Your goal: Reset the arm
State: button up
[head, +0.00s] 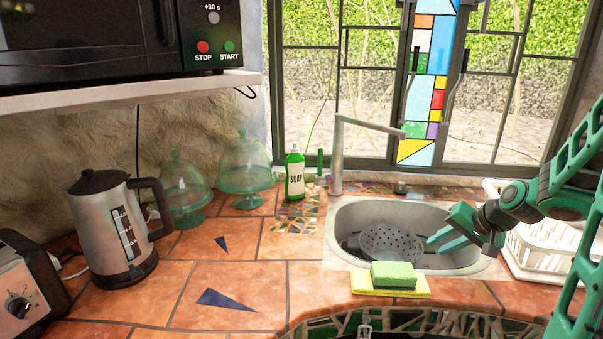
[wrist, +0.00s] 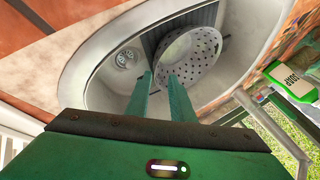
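My gripper (head: 443,226) is at the right side of the head view, above the right part of the sink. Its two green fingers are apart with nothing between them. In the wrist view the gripper (wrist: 160,77) points down into the sink, with a gap between the fingers. A grey perforated colander (head: 391,243) lies in the sink (head: 345,215), left of the fingers in the head view. The colander also shows beyond the fingertips in the wrist view (wrist: 203,42). I cannot tell whether the fingers touch it.
A green-topped sponge (head: 394,274) rests on a yellow cloth (head: 362,284) at the sink's front edge. A tap (head: 337,155) and green soap bottle (head: 294,175) stand behind. A white dish rack (head: 535,248) is right, partly behind my arm. A kettle (head: 118,230) stands left.

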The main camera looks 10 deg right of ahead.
jog(key=s+a+r+g, duration=0.1)
jog(key=s+a+g, duration=0.1)
jog(key=s, duration=0.7)
jog(key=s+a+r+n+g+h, duration=0.1)
jog(key=s+a+r+g, duration=0.1)
jog(key=s, duration=0.8)
jog(key=s+a+r+g, duration=0.2)
jog(key=s+g, duration=0.1)
jog(key=s, duration=0.7)
jog(key=shift+n+h, duration=0.3)
jog(key=shift+a, duration=0.1)
